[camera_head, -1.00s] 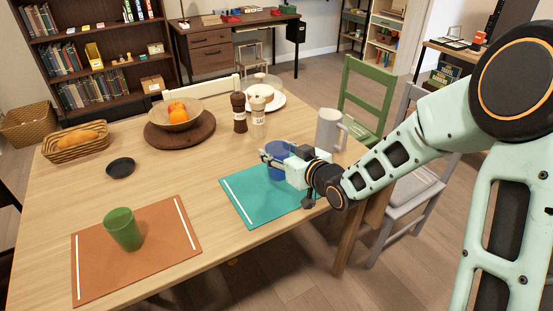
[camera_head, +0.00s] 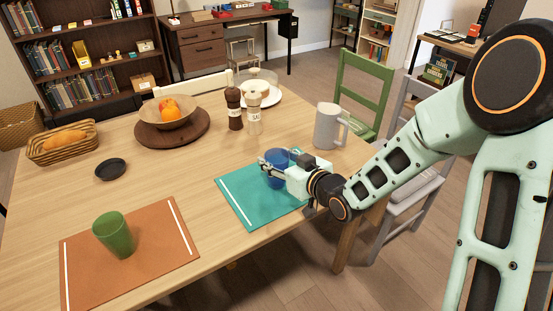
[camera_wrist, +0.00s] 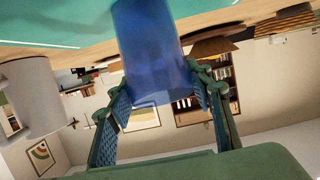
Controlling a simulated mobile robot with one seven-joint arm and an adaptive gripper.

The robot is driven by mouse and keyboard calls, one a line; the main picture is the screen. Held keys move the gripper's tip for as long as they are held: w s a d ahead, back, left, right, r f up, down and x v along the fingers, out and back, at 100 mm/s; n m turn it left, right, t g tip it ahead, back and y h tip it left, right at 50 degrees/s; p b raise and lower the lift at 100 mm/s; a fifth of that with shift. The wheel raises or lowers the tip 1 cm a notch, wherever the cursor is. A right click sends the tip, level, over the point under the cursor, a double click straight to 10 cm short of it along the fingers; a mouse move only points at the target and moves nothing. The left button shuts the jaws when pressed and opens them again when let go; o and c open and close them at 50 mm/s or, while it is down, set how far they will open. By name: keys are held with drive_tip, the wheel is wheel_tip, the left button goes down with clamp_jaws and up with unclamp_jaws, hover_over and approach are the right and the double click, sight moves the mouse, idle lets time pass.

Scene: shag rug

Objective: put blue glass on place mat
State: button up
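The blue glass (camera_head: 276,176) is at the teal place mat (camera_head: 243,199), over its back part. In the head view its base appears at the mat's surface, but I cannot tell for sure whether it touches. My gripper (camera_head: 270,168) reaches in from the right and has the glass between its fingers. In the wrist view the blue glass (camera_wrist: 152,55) fills the gap between the finger pads of my gripper (camera_wrist: 158,85), and both pads appear to press on its sides. The glass's far end runs out of that frame.
An orange mat (camera_head: 150,265) with a green glass (camera_head: 115,236) lies front left. A grey mug (camera_head: 326,127) stands behind my gripper. Two mills (camera_head: 234,108), a fruit bowl (camera_head: 168,112), a bread basket (camera_head: 62,143) and a black dish (camera_head: 110,169) stand further back. The table's middle is clear.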

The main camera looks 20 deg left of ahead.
drive_tip(key=o, duration=0.4)
drive_tip(key=shift+r, duration=0.2)
drive_tip(key=p+v, duration=0.6)
drive_tip(key=v, duration=0.6)
